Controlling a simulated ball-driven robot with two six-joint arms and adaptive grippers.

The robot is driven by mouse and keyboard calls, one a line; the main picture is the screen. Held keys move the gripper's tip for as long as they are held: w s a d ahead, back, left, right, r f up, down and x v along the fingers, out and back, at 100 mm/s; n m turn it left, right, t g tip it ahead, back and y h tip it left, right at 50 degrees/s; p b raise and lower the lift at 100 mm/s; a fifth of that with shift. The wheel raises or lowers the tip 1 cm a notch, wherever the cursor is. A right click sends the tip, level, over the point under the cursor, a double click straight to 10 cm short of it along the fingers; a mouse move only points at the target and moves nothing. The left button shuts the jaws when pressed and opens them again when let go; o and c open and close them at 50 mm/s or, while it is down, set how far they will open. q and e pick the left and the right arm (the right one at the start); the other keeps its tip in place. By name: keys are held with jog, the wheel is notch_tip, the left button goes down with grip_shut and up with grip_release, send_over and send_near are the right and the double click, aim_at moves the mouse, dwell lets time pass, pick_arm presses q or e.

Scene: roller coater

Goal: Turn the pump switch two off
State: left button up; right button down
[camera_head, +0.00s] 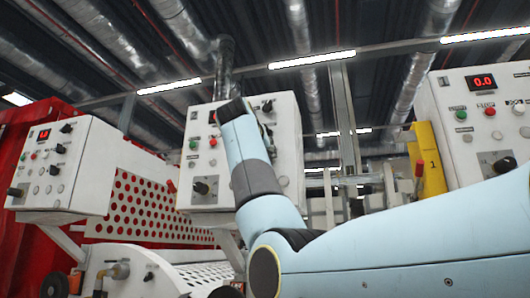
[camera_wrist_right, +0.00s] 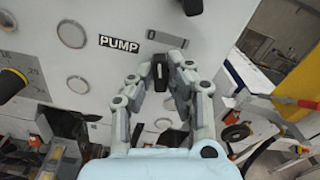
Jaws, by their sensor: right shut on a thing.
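My right gripper (camera_wrist_right: 158,74) is around a small black rotary switch (camera_wrist_right: 160,72) on a white control panel (camera_wrist_right: 90,20). Its fingers are shut on the switch from both sides. A black label reading PUMP (camera_wrist_right: 119,44) is beside the switch, to its upper left. The switch has a pale mark on its face. In the head view my right arm reaches up to the middle control panel (camera_head: 208,165) and hides part of it, with the gripper mostly behind the arm. I cannot read a number for the switch. My left gripper is not in view.
Similar panels stand at the left (camera_head: 85,165) and right (camera_head: 450,125). The middle panel also has a large black knob (camera_head: 201,188) and another knob (camera_head: 267,106). In the wrist view another dark knob (camera_wrist_right: 192,5) is at the top edge.

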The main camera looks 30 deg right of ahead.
jog(key=shift+n+p, duration=0.3)
jog(key=shift+n, duration=0.9)
jog(key=c, duration=1.3)
grip_release()
jog(key=shift+w+a, duration=0.1)
jog(key=v, duration=1.2)
jog(key=shift+f, duration=0.1)
